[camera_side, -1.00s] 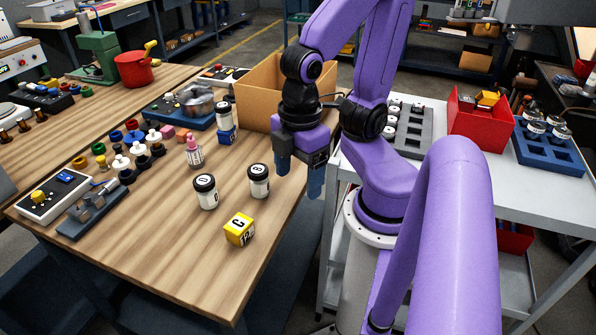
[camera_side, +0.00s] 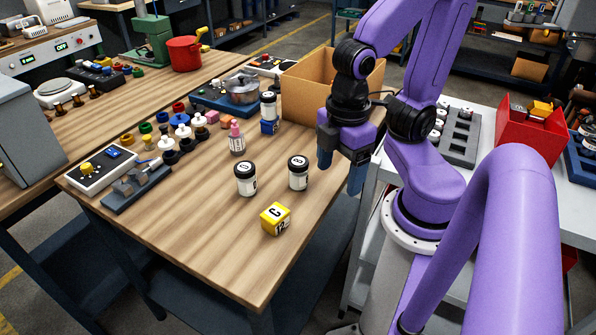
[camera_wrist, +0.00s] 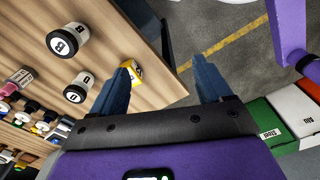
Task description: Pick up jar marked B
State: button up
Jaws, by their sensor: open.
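The jar marked B (camera_side: 298,175) is white with a black lid and a white lettered disc on top. It stands upright on the wooden table near its right edge. In the wrist view the jar marked B (camera_wrist: 74,38) is at the upper left. My gripper (camera_side: 341,178) is open and empty, to the right of this jar and apart from it, at the table's right edge. In the wrist view its fingers (camera_wrist: 161,64) are spread, with floor and table edge showing between them.
A similar jar marked D (camera_side: 246,181) stands left of jar B. A yellow block marked C (camera_side: 275,219) lies in front. A pink-topped bottle (camera_side: 237,143) and a cardboard box (camera_side: 310,98) stand behind.

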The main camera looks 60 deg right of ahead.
jog(key=shift+o, duration=0.5)
jog(key=n+t+h, duration=0.1)
jog(key=n+h, duration=0.5)
jog(key=h, duration=0.7)
send_near(297, 163)
jog(key=a, duration=0.1)
jog(key=s+a+r, duration=0.1)
jog(key=s+a, duration=0.1)
jog(key=shift+a+r, duration=0.15)
jog(key=shift+a, duration=0.25)
jog(key=shift+w+a+n+t+h, duration=0.3)
jog(key=shift+w+a+n, duration=0.05)
jog(key=shift+w+n, duration=0.15)
jog(key=x, duration=1.7)
jog(key=shift+d, duration=0.2)
jog(key=c, duration=1.1)
